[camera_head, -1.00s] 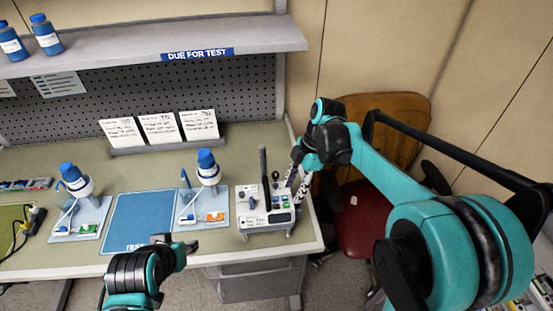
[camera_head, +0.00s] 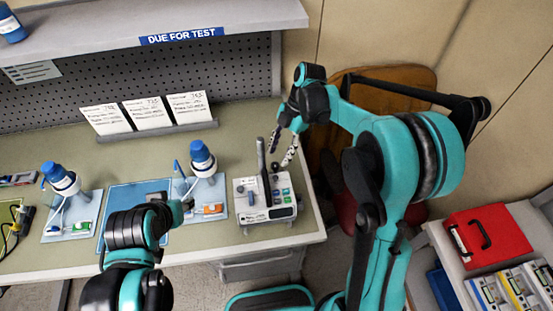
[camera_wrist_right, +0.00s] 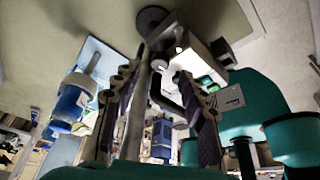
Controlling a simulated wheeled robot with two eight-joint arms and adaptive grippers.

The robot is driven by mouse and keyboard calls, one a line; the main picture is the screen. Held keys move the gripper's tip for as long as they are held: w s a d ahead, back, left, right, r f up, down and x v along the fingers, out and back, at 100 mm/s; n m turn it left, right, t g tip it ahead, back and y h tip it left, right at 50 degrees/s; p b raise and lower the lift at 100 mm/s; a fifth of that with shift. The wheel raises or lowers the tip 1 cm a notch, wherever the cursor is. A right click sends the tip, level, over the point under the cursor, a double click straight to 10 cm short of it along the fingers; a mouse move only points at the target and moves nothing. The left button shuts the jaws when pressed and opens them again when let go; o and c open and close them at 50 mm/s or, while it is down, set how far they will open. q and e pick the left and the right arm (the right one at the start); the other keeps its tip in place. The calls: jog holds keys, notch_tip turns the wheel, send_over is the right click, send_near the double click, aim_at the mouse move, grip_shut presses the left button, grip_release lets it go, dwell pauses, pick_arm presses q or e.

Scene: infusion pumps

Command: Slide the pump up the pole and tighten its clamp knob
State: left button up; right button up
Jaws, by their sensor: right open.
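The pump (camera_head: 264,213), a pale box with coloured buttons, sits at the bench's right end. The grey pole (camera_head: 261,158) rises upright at its back. A dark round knob (camera_head: 275,169) shows beside the pole; I cannot tell if it is the clamp knob. My right gripper (camera_head: 284,147) is open just behind and above the pump, right of the pole. In the right wrist view its fingers (camera_wrist_right: 158,78) spread around the pole (camera_wrist_right: 135,115) and a black bent handle (camera_wrist_right: 172,103); neither looks gripped. My left gripper (camera_head: 184,208) is over the blue mat's right edge, its jaws unclear.
Two trays with blue-capped bottles (camera_head: 202,158) (camera_head: 59,177) flank the blue mat (camera_head: 118,200). Cards (camera_head: 147,112) stand behind, under a shelf (camera_head: 110,30). A red box (camera_head: 488,235) sits on a side surface at right. A chair is behind my right arm.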

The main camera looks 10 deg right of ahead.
aim_at(275, 164)
jog(key=shift+x, duration=1.9)
jog(key=shift+c, duration=0.4)
grip_shut()
